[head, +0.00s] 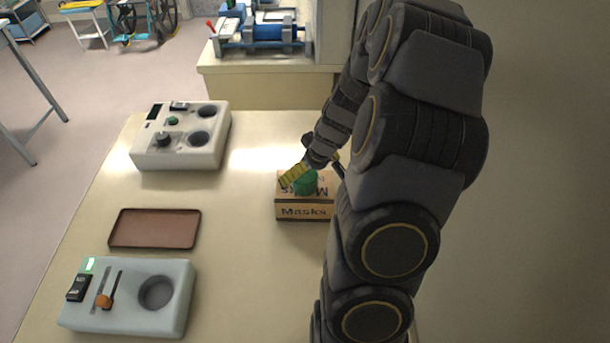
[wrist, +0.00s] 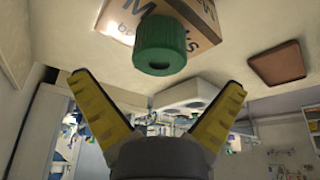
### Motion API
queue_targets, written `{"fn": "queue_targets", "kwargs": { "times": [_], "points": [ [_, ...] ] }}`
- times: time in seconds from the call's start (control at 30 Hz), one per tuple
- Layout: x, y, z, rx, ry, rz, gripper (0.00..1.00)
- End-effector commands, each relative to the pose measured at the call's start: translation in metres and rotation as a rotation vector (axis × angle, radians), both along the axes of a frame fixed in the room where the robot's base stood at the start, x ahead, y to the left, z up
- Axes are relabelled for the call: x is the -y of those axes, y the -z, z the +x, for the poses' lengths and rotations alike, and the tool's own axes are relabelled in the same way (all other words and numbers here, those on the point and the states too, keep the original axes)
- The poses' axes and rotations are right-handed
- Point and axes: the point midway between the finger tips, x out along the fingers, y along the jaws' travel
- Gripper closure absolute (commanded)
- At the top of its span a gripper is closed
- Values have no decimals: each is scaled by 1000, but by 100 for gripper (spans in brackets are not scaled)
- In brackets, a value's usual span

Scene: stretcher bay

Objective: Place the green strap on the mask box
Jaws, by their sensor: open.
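The mask box (head: 304,211) is a brown cardboard carton on the table, partly behind my arm in the head view. The green strap (head: 306,184), a short round roll, appears to rest on its top. In the wrist view the strap (wrist: 161,47) stands against the box (wrist: 203,16), with a dark hole in its end facing the camera. My gripper (head: 294,175) has yellow finger pads and is beside the strap at the box. In the wrist view its fingers (wrist: 157,80) are spread wide with nothing between them, and the strap is beyond the tips.
A brown tray (head: 155,229) lies left of the box. A white device (head: 181,138) with round wells stands behind it, and a pale blue device (head: 130,297) in front. Bare table lies between these and the box. A blue apparatus (head: 262,33) stands on a back counter.

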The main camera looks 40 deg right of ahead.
Motion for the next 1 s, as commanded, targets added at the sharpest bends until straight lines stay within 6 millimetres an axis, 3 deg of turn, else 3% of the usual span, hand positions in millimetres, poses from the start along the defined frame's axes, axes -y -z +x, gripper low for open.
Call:
{"fn": "queue_targets", "kwargs": {
  "times": [0.1, 0.3, 0.57, 0.67, 0.77, 0.87, 0.9, 1.0],
  "points": [
    [0, -24, -8, 6, 3, -8, 0],
    [-2, -52, -19, 4, 1, -7, 0],
    [-5, -65, -25, 0, 0, 0, 0],
    [-16, -70, -22, -4, -17, 9, 0],
    [-58, -84, -17, -35, -74, 52, 0],
    [-123, -106, -25, -109, -152, 107, 0],
    [-150, -115, -35, -151, -178, 125, 0],
    [-204, -135, -71, -267, -223, 140, 0]
  ]
}}
